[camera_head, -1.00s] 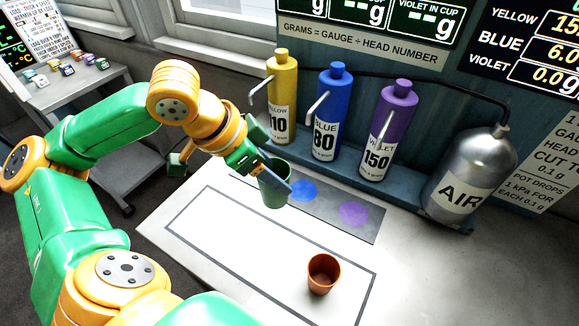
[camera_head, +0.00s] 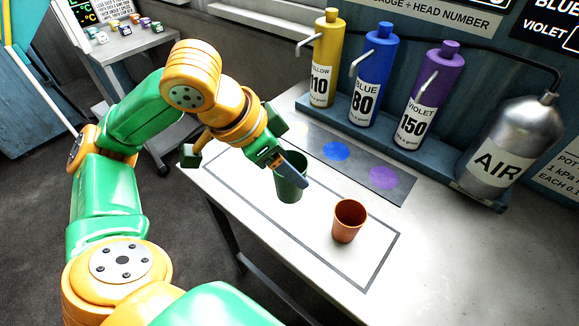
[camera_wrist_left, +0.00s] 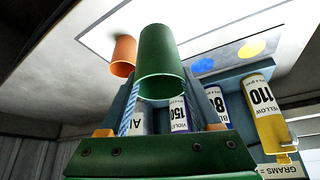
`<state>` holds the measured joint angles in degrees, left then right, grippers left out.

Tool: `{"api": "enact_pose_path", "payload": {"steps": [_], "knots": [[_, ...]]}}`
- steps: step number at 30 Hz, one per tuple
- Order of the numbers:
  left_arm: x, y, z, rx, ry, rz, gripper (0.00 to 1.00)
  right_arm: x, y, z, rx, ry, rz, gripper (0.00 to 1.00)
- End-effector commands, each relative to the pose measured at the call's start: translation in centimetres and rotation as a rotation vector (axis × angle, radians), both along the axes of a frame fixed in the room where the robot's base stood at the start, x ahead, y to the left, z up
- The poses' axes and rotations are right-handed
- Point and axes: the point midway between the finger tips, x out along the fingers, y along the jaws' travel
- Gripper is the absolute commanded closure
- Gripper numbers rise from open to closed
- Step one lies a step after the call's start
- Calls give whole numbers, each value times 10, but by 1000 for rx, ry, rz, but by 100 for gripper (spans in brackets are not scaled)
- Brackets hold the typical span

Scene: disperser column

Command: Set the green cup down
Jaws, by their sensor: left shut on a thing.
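My left gripper (camera_head: 284,168) is shut on the green cup (camera_head: 290,184), with a finger along the cup's side. The cup is upright over the far side of the black-outlined rectangle on the white table (camera_head: 440,250). I cannot tell whether its base touches the table. In the left wrist view the green cup (camera_wrist_left: 162,65) is between the fingers, its open rim toward the camera. An orange-brown cup (camera_head: 348,221) stands inside the outline, to the right of and nearer than the green cup; it also shows in the wrist view (camera_wrist_left: 123,56). My right gripper is out of view.
A grey strip with blue (camera_head: 336,151) and violet (camera_head: 383,177) spots lies behind the cups. Yellow (camera_head: 325,60), blue (camera_head: 372,75) and violet (camera_head: 430,95) dispensers and a silver AIR tank (camera_head: 510,150) line the back. Inside the outline, room is clear around the orange-brown cup.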

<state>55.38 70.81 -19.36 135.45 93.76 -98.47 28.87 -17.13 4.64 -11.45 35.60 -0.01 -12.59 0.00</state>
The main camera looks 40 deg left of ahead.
Motion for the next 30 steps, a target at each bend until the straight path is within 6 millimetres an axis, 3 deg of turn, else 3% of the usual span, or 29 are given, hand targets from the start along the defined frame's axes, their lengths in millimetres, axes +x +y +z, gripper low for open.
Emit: {"api": "enact_pose_path", "payload": {"steps": [3,11,14,26,27,30], "knots": [[24,16,-37,-2,7,4,90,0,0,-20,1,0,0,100],[52,32,-73,0,4,1,90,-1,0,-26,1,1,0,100],[51,32,-93,2,3,-1,90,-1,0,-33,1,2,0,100],[51,31,-100,0,-1,-2,90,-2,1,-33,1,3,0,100],[51,31,-101,0,-1,-2,33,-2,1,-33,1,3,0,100],[51,31,-100,0,-1,-2,6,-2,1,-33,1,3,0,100]]}}
